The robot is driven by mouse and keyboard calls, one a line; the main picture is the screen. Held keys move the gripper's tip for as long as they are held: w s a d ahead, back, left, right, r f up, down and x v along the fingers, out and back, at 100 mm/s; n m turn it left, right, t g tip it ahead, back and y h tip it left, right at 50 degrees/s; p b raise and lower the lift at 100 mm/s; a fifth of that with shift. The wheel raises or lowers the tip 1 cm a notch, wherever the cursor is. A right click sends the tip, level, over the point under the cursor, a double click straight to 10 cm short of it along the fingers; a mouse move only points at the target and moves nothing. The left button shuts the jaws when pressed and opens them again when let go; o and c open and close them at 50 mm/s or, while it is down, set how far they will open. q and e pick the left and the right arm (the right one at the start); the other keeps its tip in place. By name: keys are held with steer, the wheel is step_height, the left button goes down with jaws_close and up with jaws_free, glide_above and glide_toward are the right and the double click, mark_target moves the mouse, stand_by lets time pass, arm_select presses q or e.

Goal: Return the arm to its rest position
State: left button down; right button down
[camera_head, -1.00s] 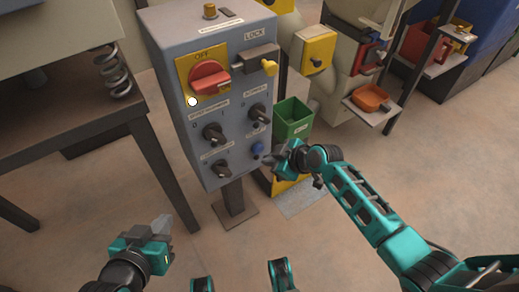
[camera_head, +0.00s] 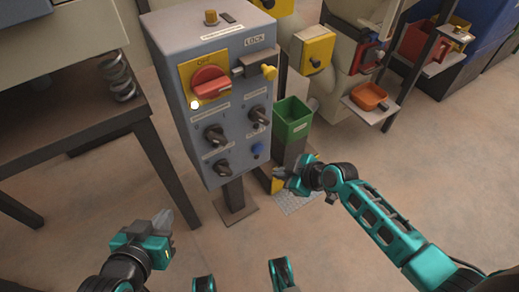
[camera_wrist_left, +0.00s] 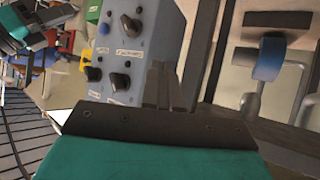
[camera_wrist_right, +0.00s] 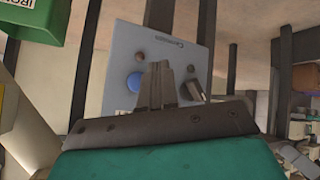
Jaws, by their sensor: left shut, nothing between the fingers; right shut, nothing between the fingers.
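My right gripper (camera_head: 286,172) is shut and empty in the head view, in free air to the lower right of the grey control box (camera_head: 205,115). In the right wrist view its closed fingertips (camera_wrist_right: 161,85) show in front of the box's lower face, with the blue button (camera_wrist_right: 134,82) beside them; they appear apart from it. My left gripper (camera_head: 170,219) is shut and empty at the lower left of the head view, below the box. In the left wrist view its closed fingers (camera_wrist_left: 162,85) show with the box behind them.
A dark-legged table (camera_head: 75,130) stands at the left. The green bin (camera_head: 292,120) stands just right of the box, near my right gripper. An orange tray (camera_head: 369,97) and machines are at the upper right. The front floor (camera_head: 240,240) is clear.

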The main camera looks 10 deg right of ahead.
stand_by(0.4)
